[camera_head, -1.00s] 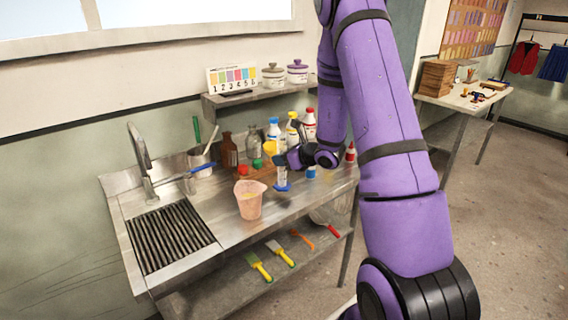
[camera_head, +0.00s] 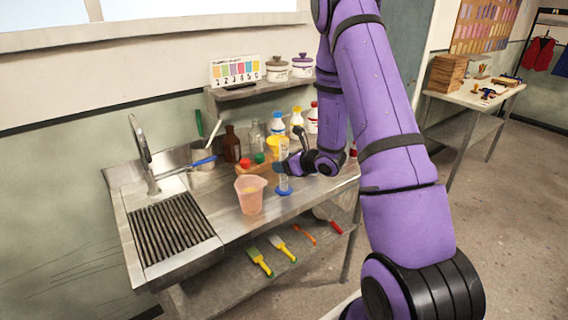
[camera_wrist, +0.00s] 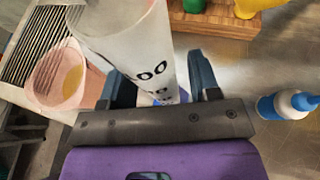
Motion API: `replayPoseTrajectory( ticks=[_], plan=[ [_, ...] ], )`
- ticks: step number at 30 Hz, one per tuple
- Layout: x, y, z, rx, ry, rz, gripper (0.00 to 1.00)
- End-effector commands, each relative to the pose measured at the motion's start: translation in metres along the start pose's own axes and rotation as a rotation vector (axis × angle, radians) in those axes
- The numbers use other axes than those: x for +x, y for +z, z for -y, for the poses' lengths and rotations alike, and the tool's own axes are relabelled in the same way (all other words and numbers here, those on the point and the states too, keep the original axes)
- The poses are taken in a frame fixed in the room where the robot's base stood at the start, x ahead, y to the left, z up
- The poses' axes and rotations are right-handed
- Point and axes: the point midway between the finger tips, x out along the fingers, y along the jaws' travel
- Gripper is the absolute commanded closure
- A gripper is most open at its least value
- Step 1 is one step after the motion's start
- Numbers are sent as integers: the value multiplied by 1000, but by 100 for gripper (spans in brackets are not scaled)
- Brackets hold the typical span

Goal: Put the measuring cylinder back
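The measuring cylinder (camera_head: 283,183) is clear with a blue base and looks upright over the counter, right of the pink beaker. In the wrist view the cylinder (camera_wrist: 135,45) is large, with dark markings, and stands between the two blue fingers. I cannot tell whether the base touches the counter. My gripper hides part of the cylinder in the head view.
The pink beaker (camera_head: 249,196) with yellow liquid stands close left. A wooden rack (camera_wrist: 225,20) with capped bottles is behind. A white-and-blue bottle (camera_wrist: 285,105) stands to the right in the wrist view. The ribbed sink (camera_head: 172,237) is at the left.

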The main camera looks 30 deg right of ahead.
Motion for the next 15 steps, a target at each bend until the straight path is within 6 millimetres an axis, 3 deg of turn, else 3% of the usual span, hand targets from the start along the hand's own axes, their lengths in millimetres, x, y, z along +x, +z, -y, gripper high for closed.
replayPoseTrajectory(
  ticks=[7, 15],
  plan=[
    [-10, 3, 1, 0, -2, 0, 44],
    [-60, 4, 1, 0, -4, 1, 44]
  ],
)
